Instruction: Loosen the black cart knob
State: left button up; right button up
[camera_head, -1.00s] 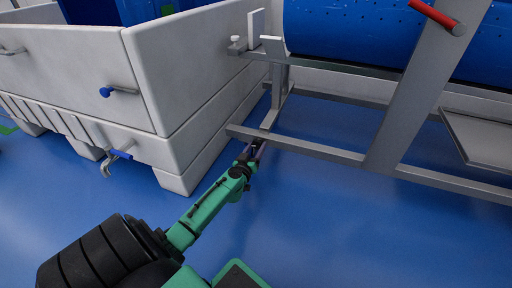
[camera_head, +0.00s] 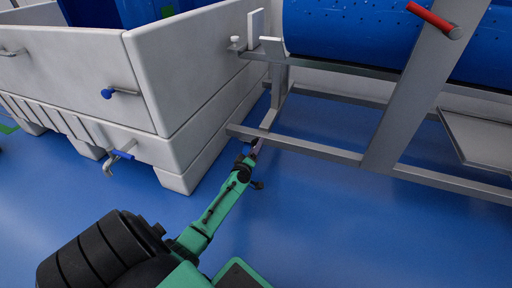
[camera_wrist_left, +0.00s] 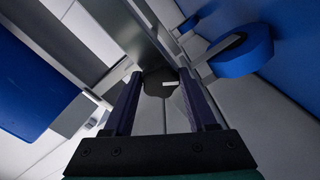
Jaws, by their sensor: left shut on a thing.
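The black knob (camera_wrist_left: 158,82) shows between the fingertips of my left gripper in the left wrist view, with a pale mark on its face. My left gripper (camera_head: 253,148) is at the lower rail of the grey cart frame (camera_head: 310,150) in the head view, near the frame's left end. In the left wrist view the two dark fingers of my left gripper (camera_wrist_left: 160,88) stand on either side of the knob and are shut on it. In the head view the knob is too small and covered to make out clearly. My right gripper is not in view.
A white tub (camera_head: 205,75) with blue-ended handles (camera_head: 107,94) stands close on the left. A blue perforated drum (camera_head: 350,35) rests above the cart frame, near a red handle (camera_head: 434,19). A large blue handle (camera_wrist_left: 243,54) is close to the right finger.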

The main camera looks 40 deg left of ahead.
pick_arm(q)
jog(key=shift+f+n, duration=0.1)
jog(key=shift+n, duration=0.2)
jog(key=o, duration=1.4)
jog(key=p+v, duration=0.4)
jog(key=v, duration=1)
jog(key=shift+s+d, duration=0.2)
jog(key=shift+s, duration=0.15)
